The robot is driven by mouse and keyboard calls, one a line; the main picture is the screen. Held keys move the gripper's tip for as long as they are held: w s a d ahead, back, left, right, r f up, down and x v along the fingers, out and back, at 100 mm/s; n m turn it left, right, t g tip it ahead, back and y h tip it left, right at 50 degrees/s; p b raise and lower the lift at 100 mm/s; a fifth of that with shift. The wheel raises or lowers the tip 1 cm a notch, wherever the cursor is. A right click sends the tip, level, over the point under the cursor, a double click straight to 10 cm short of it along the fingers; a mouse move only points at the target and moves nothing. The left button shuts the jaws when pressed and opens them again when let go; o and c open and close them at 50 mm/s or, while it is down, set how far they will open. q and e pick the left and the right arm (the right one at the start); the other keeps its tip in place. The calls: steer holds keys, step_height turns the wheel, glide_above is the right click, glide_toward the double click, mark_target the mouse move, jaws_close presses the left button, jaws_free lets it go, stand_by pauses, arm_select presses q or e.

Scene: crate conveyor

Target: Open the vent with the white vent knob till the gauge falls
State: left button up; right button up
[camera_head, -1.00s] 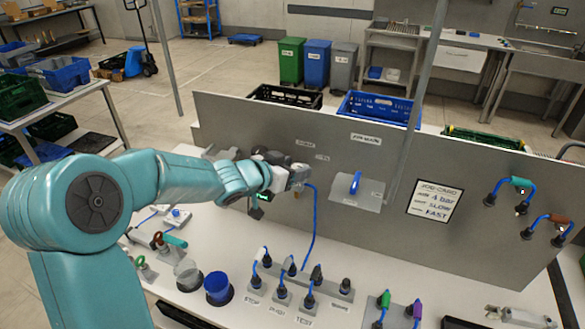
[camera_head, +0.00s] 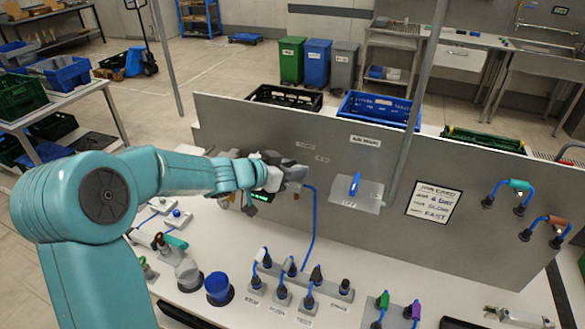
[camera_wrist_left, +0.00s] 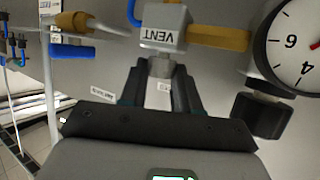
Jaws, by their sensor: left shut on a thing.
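In the left wrist view the grey vent block (camera_wrist_left: 163,27), marked VENT, shows upside down at the top middle. The white vent knob (camera_wrist_left: 158,92) is below it, between the two dark fingers of my left gripper (camera_wrist_left: 160,88). The fingers are shut on it, and they cover part of it. The round gauge (camera_wrist_left: 292,42) is at the upper right, cut by the picture edge; its needle shows only in part. In the head view my left gripper (camera_head: 295,173) is at the grey panel, and my arm and gripper hide the knob and gauge.
A yellow fitting (camera_wrist_left: 220,38) joins the block towards the gauge, with a black part (camera_wrist_left: 262,115) below. In the head view a blue hose (camera_head: 309,225) hangs right of my gripper. A job card (camera_head: 434,202) is on the panel (camera_head: 250,125). Cable plugs and a blue cup (camera_head: 219,288) stand on the bench.

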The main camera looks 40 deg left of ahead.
arm_select(q)
steer(key=o, duration=1.1)
steer(key=shift+c, duration=0.2)
steer(key=shift+s, duration=0.1)
steer(key=v, duration=1.6)
steer(key=shift+a, duration=0.15)
steer(key=shift+r, duration=0.1)
steer(key=shift+s, duration=0.15)
